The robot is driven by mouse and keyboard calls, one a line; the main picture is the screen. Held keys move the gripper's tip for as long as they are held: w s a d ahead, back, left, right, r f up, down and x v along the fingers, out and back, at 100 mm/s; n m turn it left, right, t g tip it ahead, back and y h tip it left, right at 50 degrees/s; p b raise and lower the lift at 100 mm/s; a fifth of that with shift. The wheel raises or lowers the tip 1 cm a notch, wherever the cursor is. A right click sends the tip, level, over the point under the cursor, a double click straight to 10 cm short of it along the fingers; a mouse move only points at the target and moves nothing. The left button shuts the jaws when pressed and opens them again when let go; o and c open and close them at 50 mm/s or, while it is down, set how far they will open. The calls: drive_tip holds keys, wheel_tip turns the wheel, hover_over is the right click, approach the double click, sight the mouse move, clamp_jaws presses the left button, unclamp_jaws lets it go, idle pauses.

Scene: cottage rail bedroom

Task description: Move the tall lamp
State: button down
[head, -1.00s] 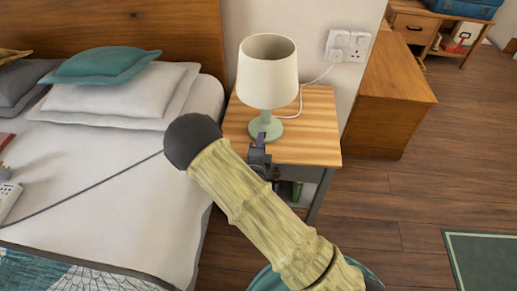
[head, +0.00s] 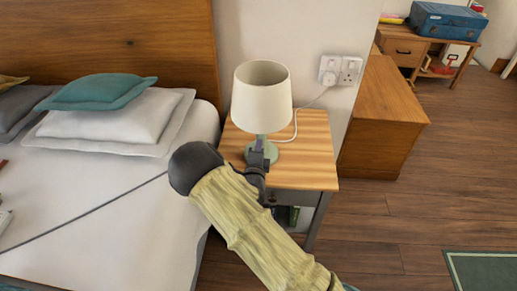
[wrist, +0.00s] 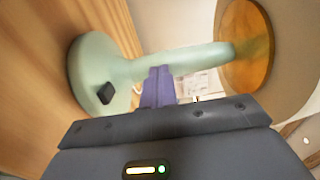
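The tall lamp has a cream shade (head: 262,98) and a pale green stem and round base (head: 288,154). It stands upright on the wooden nightstand (head: 316,172). In the wrist view it lies sideways, with its base (wrist: 92,65) at left, its stem (wrist: 195,56) across the middle and the shade (wrist: 285,60) at right. My gripper (wrist: 158,70) is at the stem, its two purple fingers close together and their tips overlapping the stem's lower edge. They look shut with nothing between them. Whether they touch the stem is unclear. In the head view, my gripper (head: 259,150) partly hides the base.
A white cord (head: 297,120) runs from the lamp to a wall socket (head: 340,71). The bed with pillows (head: 110,118) is at left. A wooden cabinet (head: 385,115) stands right of the nightstand. The floor (head: 400,210) at right is open, with a green rug (head: 480,270).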

drive_tip(key=w+b, duration=0.2)
drive_tip(key=w, duration=0.3)
drive_tip(key=w+d+b, duration=0.1)
drive_tip(key=w+b, duration=0.2)
drive_tip(key=w, duration=0.3)
drive_tip(key=w+b, duration=0.2)
drive_tip(key=w, duration=0.3)
drive_tip(key=shift+w+d+f, duration=0.1)
drive_tip(key=shift+w+d, duration=0.2)
drive_tip(key=shift+w, duration=0.05)
drive_tip(key=shift+w+a, duration=0.4)
drive_tip(key=shift+w, duration=0.05)
drive_tip(key=shift+s+a, duration=0.1)
drive_tip(key=shift+a, duration=0.15)
drive_tip(key=shift+s+a, duration=0.1)
drive_tip(key=shift+s, duration=0.1)
drive_tip(key=shift+s+d, duration=0.25)
drive_tip(key=shift+d, duration=0.2)
drive_tip(key=s, duration=0.4)
drive_tip(key=s+a, duration=0.1)
drive_tip(key=s, duration=0.4)
drive_tip(key=s+a, duration=0.1)
drive_tip(key=s, duration=0.3)
drive_tip(key=shift+s+a, duration=0.1)
drive_tip(key=shift+s, duration=0.2)
drive_tip(key=shift+w+d, duration=0.1)
drive_tip(key=shift+d, duration=0.2)
